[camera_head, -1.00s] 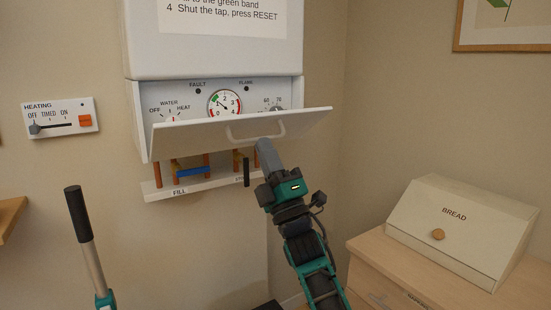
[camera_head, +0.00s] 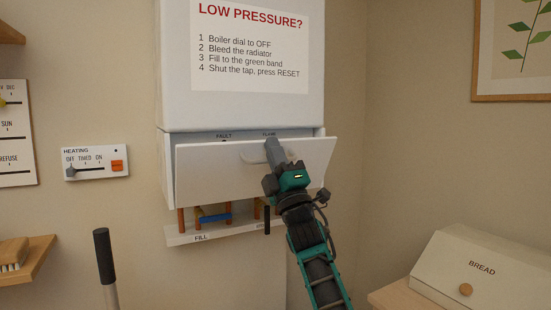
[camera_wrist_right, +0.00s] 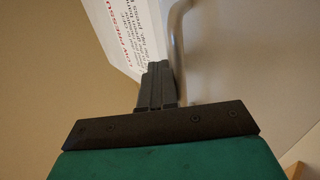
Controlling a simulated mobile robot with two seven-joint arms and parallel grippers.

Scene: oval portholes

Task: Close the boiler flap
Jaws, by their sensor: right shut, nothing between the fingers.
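The boiler flap (camera_head: 230,177) is a white panel hinged along its bottom on the boiler. It is partly open, its top edge tilted out, leaving a narrow gap above it. My right gripper (camera_head: 272,151) is shut and empty at the flap's upper middle, in front of the handle (camera_head: 250,153), which it partly hides. In the right wrist view the shut fingers (camera_wrist_right: 159,84) are beside the curved handle (camera_wrist_right: 179,45), close to the flap face (camera_wrist_right: 235,65); I cannot tell whether they touch. The flap hides most of the dial panel. My left gripper is out of view.
The boiler (camera_head: 240,108) carries a LOW PRESSURE sign. Below the flap is a FILL shelf (camera_head: 212,237) with pipes and a blue lever. A heating switch (camera_head: 96,163) is on the wall left. A bread box (camera_head: 470,265) stands right. A black-gripped pole (camera_head: 104,257) rises at lower left.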

